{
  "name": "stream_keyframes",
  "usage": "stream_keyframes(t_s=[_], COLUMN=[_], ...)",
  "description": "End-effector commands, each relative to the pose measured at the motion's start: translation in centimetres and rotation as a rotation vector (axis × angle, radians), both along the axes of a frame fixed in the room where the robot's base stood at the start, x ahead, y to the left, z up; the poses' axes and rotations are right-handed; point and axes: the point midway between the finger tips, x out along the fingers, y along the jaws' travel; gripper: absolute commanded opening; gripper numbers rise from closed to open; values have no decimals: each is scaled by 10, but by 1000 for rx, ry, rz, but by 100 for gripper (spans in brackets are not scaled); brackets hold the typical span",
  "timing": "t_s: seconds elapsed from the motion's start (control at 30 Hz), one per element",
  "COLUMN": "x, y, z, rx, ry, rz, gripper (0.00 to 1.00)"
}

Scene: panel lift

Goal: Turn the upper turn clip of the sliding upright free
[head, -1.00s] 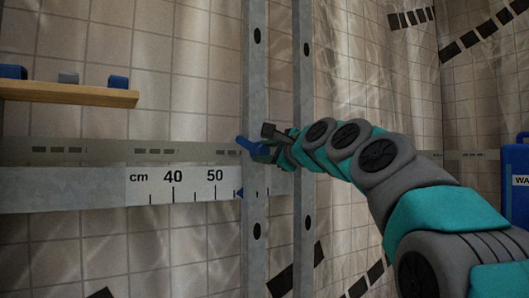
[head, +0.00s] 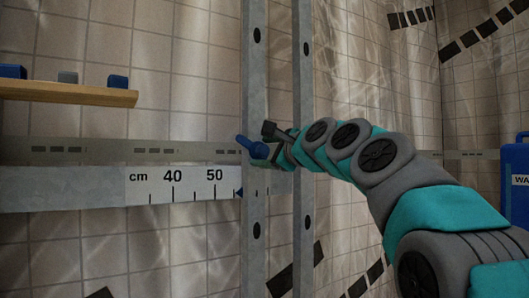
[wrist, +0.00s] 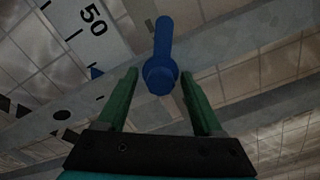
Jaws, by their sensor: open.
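The blue turn clip (head: 257,149) sits on the left metal upright (head: 256,90), by the wall rail. Its handle points up and left in the head view. In the wrist view the clip (wrist: 161,72) has a round knob and a straight handle pointing up the picture, at an angle to the grey upright (wrist: 235,62). My gripper (wrist: 159,78) is open, its two green fingers on either side of the knob with a gap on each side. In the head view my gripper (head: 279,149) is just right of the clip, partly hidden by my arm.
A scale strip (head: 183,186) marked in cm runs left of the upright, with a blue pointer near its end. A second upright (head: 303,75) stands to the right. A wooden shelf (head: 70,94) with small blocks is at left. A blue container (head: 517,190) is at far right.

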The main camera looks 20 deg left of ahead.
Motion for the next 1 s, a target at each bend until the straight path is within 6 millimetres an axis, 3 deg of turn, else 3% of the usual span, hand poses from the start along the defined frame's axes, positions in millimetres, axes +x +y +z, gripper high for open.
stream_keyframes(t_s=[0.37,1.0], x=[-6,-51], y=[-6,-59], z=[0,1], rx=[0,1], ry=[0,-2], rz=[0,0], gripper=[68,68])
